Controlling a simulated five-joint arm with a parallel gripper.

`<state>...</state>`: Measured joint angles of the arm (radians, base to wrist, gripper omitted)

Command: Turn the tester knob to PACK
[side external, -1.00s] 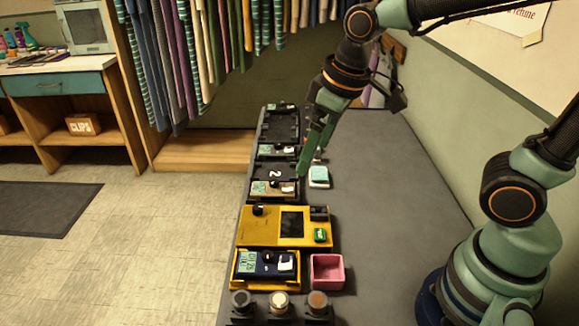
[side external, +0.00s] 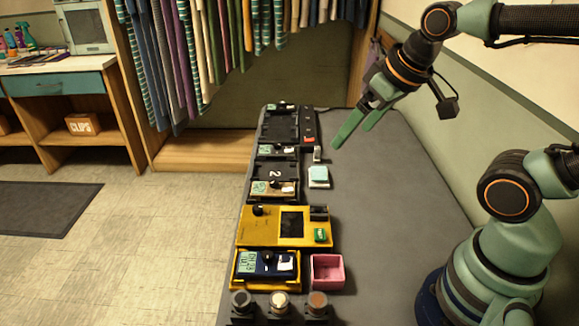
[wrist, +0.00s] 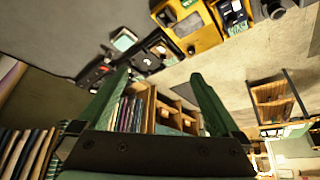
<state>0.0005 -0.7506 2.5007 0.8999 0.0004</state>
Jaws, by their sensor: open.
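The yellow tester (side external: 267,231) lies in the row on the grey bench, with a dark screen (side external: 291,224) and a small black knob (side external: 258,211) at its upper left. The direction the knob points is too small to read. My gripper (side external: 350,139) is open and empty, above the bench to the right of the row's far part, well apart from the tester. In the wrist view, its two green fingers (wrist: 155,82) are spread apart, and the yellow tester (wrist: 203,38) shows near the top edge.
A blue device (side external: 265,264) in a yellow tray sits nearer, beside a pink box (side external: 327,271). Several round posts stand at the near end. A pale-topped block (side external: 319,176) and a black strip (side external: 308,125) lie farther back. The bench's right side is clear.

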